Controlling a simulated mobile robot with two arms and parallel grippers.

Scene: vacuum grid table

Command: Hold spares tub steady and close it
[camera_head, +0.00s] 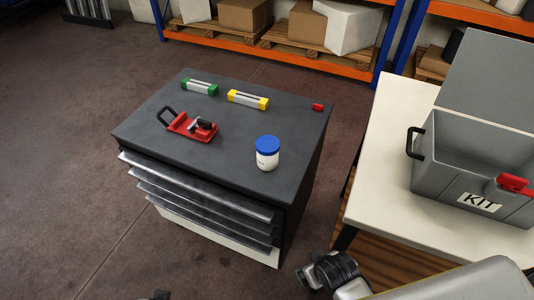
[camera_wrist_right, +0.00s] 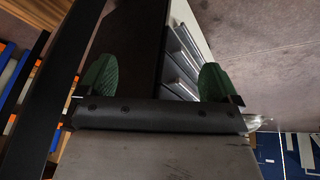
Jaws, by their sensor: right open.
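The spares tub (camera_head: 267,160) appears to be the small white jar with a pale label. It stands upright near the front right corner of the dark cabinet top. Its blue lid (camera_head: 267,144) sits on top; I cannot tell how tightly. My right gripper (camera_wrist_right: 155,82) is open, with green fingertips wide apart and nothing between them. It is low beside the cabinet, apart from the tub. In the head view my right arm comes in at the bottom right.
The cabinet top (camera_head: 235,118) also holds a red clamp-like tool (camera_head: 190,126), a green-ended block (camera_head: 199,87), a yellow-ended block (camera_head: 248,99) and a small red piece (camera_head: 317,107). Cabinet drawers (camera_head: 195,200) stick out in front. A white table (camera_head: 385,170) carries an open grey KIT box (camera_head: 455,165).

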